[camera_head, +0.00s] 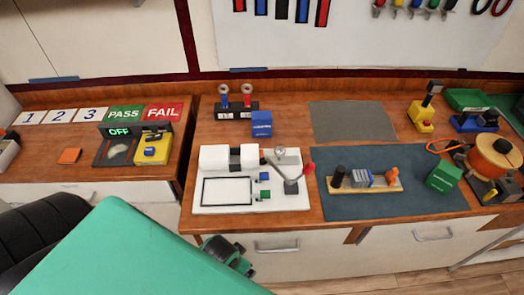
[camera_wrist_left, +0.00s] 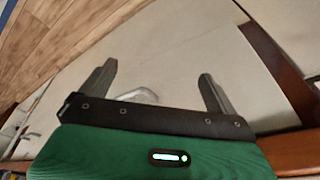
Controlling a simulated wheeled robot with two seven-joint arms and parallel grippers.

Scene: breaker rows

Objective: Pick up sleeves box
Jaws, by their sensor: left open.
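Two small boxes could be the sleeves box: a blue box (camera_head: 261,124) with a white label, standing behind the white fixture board, and a green box (camera_head: 444,176) at the right edge of the dark mat. Their labels are too small to read. My left gripper (camera_head: 246,262) is low in front of the drawers, below the bench's front edge and away from both boxes. In the left wrist view my left gripper (camera_wrist_left: 158,72) is open and empty, facing pale drawer fronts. My right gripper is not in view.
The white fixture board (camera_head: 208,207) stands near the bench's front edge. A dark blue mat (camera_head: 385,208) holds a wooden strip (camera_head: 400,185) with parts. An orange spool (camera_head: 495,157) stands at right. The grey mat (camera_head: 352,121) is bare.

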